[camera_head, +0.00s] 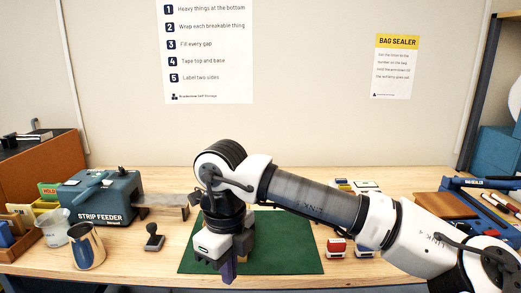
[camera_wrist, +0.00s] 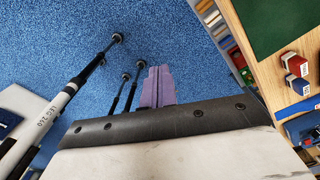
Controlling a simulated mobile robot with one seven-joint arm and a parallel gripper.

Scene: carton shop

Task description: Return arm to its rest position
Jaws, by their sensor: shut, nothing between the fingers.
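My gripper (camera_head: 228,276) points down at the bottom middle of the head view, its purple fingers closed together. The arm reaches in from the lower right and bends down to it. In the wrist view the gripper (camera_wrist: 157,84) shows against blue carpet, so it hangs off the front side of the workbench (camera_wrist: 250,50). Its fingers touch each other with nothing between them. The green mat (camera_head: 290,248) lies on the bench behind the gripper, and its corner also shows in the wrist view (camera_wrist: 278,20).
The strip feeder (camera_head: 105,198), a metal jug (camera_head: 87,246) and a black-handled stamp (camera_head: 154,238) stand at left. A blue bag sealer (camera_head: 480,184) is at far right. Open carpet (camera_wrist: 190,40) lies below the gripper.

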